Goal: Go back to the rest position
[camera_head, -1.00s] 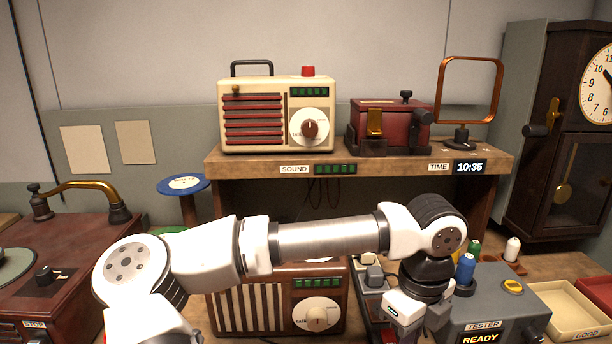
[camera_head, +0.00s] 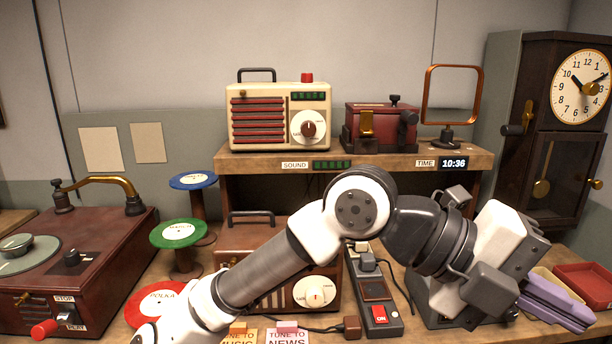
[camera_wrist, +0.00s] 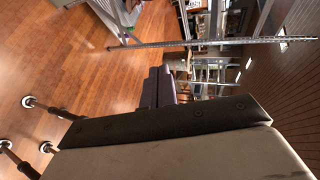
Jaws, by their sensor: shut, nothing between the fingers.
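My gripper (camera_head: 560,304) is at the right of the head view, with its purple-grey fingers together and nothing between them. It is raised in front of the tester and trays, pointing to the right. My arm crosses the lower middle of the head view and hides part of the brown radio (camera_head: 318,291) and most of the grey tester (camera_head: 432,318). In the wrist view the fingers (camera_wrist: 158,88) show as dark shut blocks, and beyond them are a wooden floor and a tilted room.
A record player (camera_head: 70,262) and coloured discs stand at left. A power strip (camera_head: 376,290) lies behind my arm. A red tray (camera_head: 585,284) and a clock (camera_head: 582,86) are at right.

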